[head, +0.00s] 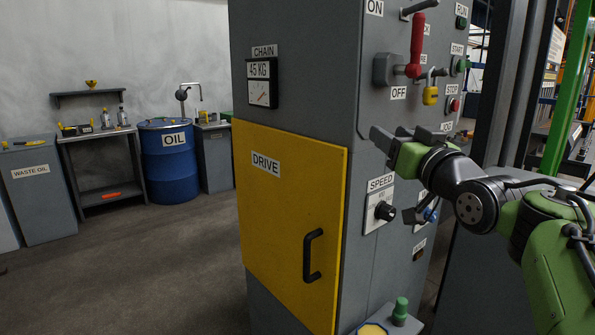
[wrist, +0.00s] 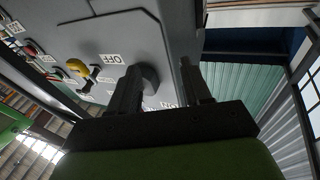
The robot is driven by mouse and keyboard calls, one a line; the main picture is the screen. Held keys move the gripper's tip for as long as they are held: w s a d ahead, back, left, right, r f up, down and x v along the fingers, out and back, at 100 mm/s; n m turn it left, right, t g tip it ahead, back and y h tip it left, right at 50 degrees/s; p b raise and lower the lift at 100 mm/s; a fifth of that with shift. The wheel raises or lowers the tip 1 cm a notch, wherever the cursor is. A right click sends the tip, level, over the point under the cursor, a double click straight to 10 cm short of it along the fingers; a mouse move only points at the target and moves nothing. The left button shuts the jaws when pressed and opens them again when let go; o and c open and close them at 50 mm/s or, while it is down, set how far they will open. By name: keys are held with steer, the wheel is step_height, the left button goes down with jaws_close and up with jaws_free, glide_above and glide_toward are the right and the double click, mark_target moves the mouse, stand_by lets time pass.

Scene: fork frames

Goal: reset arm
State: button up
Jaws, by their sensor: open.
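My arm, green and dark grey, comes in from the right of the head view. My gripper (head: 390,136) is in front of the grey machine cabinet (head: 300,62), beside its control panel and below the OFF label. In the wrist view my gripper (wrist: 160,85) shows two dark fingers, spread apart with nothing between them. A red lever handle (head: 416,45) stands up on its grey switch base. A yellow padlock (head: 430,92) hangs beside it and also shows in the wrist view (wrist: 77,68). Whether a finger touches the panel, I cannot tell.
A yellow DRIVE door (head: 290,215) with a black handle is on the cabinet front. A black SPEED knob (head: 384,211) sits under my gripper. A green-topped item (head: 400,308) stands on a low ledge. A blue oil drum (head: 168,165) is at the back; the floor at left is clear.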

steer(key=s+a+f+m+g+h, duration=0.1)
steer(key=s+a+f+g+h, duration=0.15)
steer(key=s+f+g, duration=0.9)
steer(key=s+a+f+m+g+h, duration=0.1)
steer(key=s+f+g+h, duration=0.15)
steer(key=s+f, duration=1.75)
step_height(320, 180, up, 18)
steer(key=s+p, duration=0.1)
steer(key=p, duration=1.7)
steer(key=shift+f, duration=0.2)
